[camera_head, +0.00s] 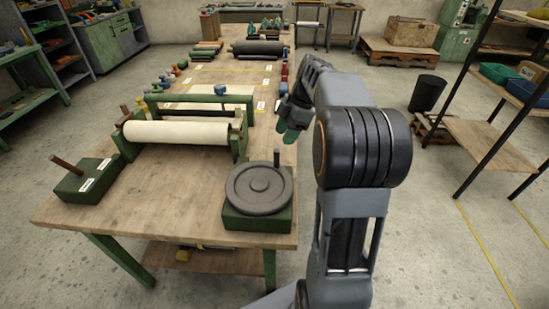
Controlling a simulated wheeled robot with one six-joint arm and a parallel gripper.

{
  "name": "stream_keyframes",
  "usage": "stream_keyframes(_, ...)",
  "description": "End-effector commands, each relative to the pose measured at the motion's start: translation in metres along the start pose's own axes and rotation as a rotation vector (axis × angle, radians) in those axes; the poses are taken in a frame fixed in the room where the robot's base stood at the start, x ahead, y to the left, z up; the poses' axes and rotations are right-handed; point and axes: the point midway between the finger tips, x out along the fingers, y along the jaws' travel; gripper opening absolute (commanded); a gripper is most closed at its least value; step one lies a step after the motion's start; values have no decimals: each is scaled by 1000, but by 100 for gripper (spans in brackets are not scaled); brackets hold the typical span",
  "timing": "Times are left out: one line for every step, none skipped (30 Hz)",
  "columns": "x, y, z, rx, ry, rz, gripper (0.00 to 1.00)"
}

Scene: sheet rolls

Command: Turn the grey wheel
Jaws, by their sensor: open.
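The grey wheel (258,189) lies flat on top of a green block at the front right corner of the workbench. It has a round hub in the middle and a short upright handle (276,159) at its far right rim. My gripper (290,135) hangs past the wheel, beyond its far side and a little to the right, near the bench's right edge. It is apart from the wheel and holds nothing that I can see. It is small and dark here, and its fingertips look greenish.
A white roll (178,133) rests in a green frame behind and left of the wheel. A green block with a brown rod (67,166) sits at the front left. More rolls and small coloured parts line the bench (150,215) further back. Bare wood lies between block and wheel.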

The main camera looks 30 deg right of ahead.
Motion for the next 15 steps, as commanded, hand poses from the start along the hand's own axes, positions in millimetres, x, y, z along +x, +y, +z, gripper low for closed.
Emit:
stream_keyframes(12,-1,0,0,1,-3,46)
stream_keyframes(17,-1,0,0,1,-4,46)
stream_keyframes(25,-1,0,0,1,-4,46)
stream_keyframes(31,-1,0,0,0,-3,46)
stream_keyframes(36,-1,0,0,0,-3,46)
stream_keyframes(43,-1,0,0,0,-2,46)
stream_keyframes(48,-1,0,0,0,-3,46)
stream_keyframes(53,0,0,0,0,-2,46)
stream_keyframes(59,0,0,0,0,-2,46)
stream_keyframes(63,-1,0,0,0,-2,46)
stream_keyframes(67,0,0,0,0,-1,46)
stream_keyframes(72,0,0,0,0,-2,46)
stream_keyframes(75,0,0,1,0,-1,46)
stream_keyframes(78,0,0,1,0,-1,46)
stream_keyframes(81,0,0,1,0,-1,46)
